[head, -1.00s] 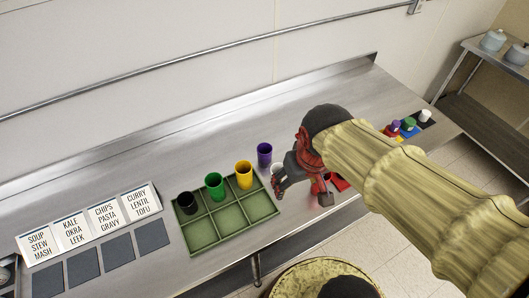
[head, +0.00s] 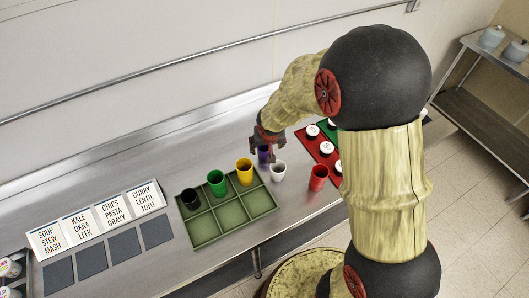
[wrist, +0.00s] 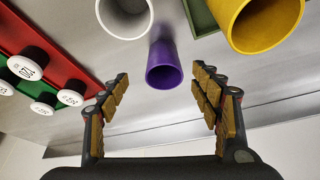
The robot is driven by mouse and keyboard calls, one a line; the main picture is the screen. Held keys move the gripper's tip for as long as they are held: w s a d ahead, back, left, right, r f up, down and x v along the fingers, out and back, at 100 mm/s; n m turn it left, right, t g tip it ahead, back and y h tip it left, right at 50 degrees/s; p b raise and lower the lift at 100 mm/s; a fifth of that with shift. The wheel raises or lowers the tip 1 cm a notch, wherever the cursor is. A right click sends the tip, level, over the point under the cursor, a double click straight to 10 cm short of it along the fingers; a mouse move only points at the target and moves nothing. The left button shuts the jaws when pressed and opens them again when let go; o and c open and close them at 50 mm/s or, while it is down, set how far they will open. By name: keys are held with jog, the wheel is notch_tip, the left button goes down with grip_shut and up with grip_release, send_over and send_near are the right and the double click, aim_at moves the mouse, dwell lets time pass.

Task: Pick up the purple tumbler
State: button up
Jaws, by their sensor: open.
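The purple tumbler (head: 263,154) stands upright on the steel counter, just behind the far right corner of the green divided tray. My gripper (head: 268,146) is over it in the head view and hides part of it. In the wrist view the purple tumbler (wrist: 166,60) appears centred between the spread fingertips of my open gripper (wrist: 160,78). Nothing is held, and I see a gap between the tumbler and the fingers on both sides.
A white tumbler (head: 278,172) and a yellow tumbler (head: 244,174) stand close by. The green tray (head: 236,222) holds the yellow, green (head: 217,184) and black (head: 190,200) tumblers. A red tumbler (head: 318,178) and a red mat (head: 311,143) with white-lidded jars are at the right.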

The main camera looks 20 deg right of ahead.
aim_at(264, 150)
jog(key=x, duration=0.2)
jog(key=b+x, duration=0.1)
jog(key=x, duration=0.2)
jog(key=b+x, duration=0.1)
jog(key=x, duration=0.1)
jog(key=shift+w+a+f, duration=0.25)
jog(key=shift+w+f, duration=0.05)
jog(key=shift+f, duration=0.05)
jog(key=c, duration=0.3)
jog(key=c, duration=1)
jog(key=shift+o, duration=0.2)
jog(key=shift+r, duration=0.1)
